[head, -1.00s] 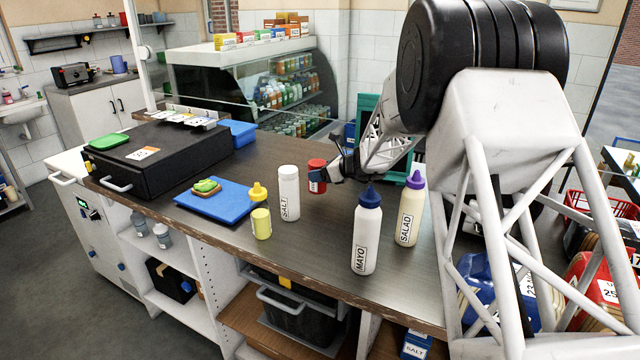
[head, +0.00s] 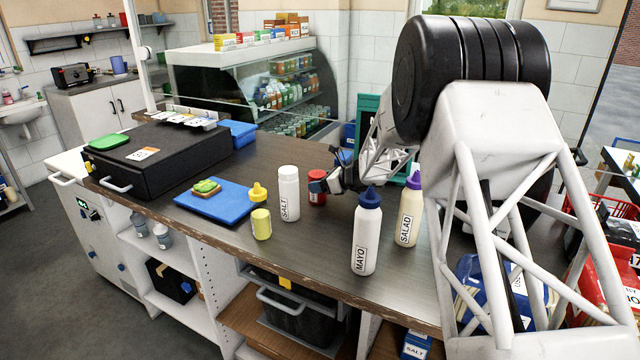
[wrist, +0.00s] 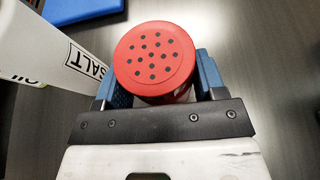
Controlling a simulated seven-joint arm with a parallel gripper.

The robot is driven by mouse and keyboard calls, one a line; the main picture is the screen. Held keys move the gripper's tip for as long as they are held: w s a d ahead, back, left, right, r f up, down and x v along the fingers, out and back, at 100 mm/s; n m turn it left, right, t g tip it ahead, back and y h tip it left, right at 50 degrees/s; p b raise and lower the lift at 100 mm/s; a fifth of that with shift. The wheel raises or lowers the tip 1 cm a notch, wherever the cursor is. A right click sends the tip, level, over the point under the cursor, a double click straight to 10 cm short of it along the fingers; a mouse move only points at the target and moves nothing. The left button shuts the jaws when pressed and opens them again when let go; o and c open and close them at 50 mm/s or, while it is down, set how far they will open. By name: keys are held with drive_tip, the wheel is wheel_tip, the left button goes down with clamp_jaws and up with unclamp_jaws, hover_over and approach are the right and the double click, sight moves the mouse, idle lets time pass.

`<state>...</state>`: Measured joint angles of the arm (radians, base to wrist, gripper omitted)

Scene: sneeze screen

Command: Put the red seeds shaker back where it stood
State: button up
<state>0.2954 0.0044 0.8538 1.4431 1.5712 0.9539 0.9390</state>
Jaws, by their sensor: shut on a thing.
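The red seeds shaker (head: 317,187) is upright behind and to the right of the white salt bottle (head: 289,194) in the head view. My gripper (head: 326,182) comes from the right and is shut on the shaker's sides. In the wrist view the shaker's round red lid with dark holes (wrist: 154,52) sits between the two blue fingers of my gripper (wrist: 160,80). The shaker's base is at or just above the counter; I cannot tell whether it touches.
The mayo bottle (head: 367,235) and salad bottle (head: 409,217) stand on the wooden counter (head: 315,255) to the right. A yellow-capped shaker (head: 261,222) and a blue board with a sandwich (head: 206,187) are to the left. The salt bottle leans into the wrist view's left (wrist: 50,50).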

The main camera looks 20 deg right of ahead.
drive_tip(key=shift+f, duration=0.15)
drive_tip(key=o, duration=1)
drive_tip(key=shift+c, duration=0.2)
drive_tip(key=shift+r, duration=0.2)
drive_tip(key=shift+v, duration=2)
drive_tip(key=shift+s, duration=0.1)
